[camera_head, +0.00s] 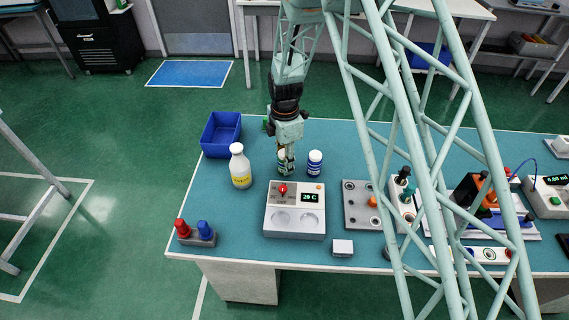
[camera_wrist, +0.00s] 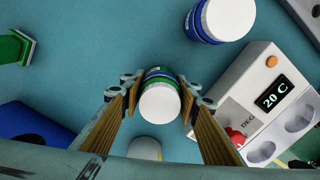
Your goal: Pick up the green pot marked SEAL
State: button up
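A green pot with a white lid (camera_wrist: 160,103) stands upright between the two fingers of my gripper (camera_wrist: 162,90) in the wrist view. A finger lies close along each side of it. I cannot tell whether they press on it. In the head view my gripper (camera_head: 286,164) points down at the table, and the pot (camera_head: 282,156) is partly hidden by the fingers. Its label cannot be read. A similar blue pot with a white lid (camera_head: 314,163) stands just to the right. It also shows in the wrist view (camera_wrist: 222,20).
A white bottle with a yellow label (camera_head: 240,168) and a blue bin (camera_head: 221,134) stand to the left. A white device reading 20 C (camera_head: 295,232) is in front. A grey block with red and blue pegs (camera_head: 197,238) is near the front-left edge. Fixtures crowd the right.

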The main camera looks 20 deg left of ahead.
jog(key=shift+c, duration=1.2)
jog(key=shift+r, duration=0.1)
jog(key=shift+r, duration=4.95)
jog(key=shift+c, duration=0.2)
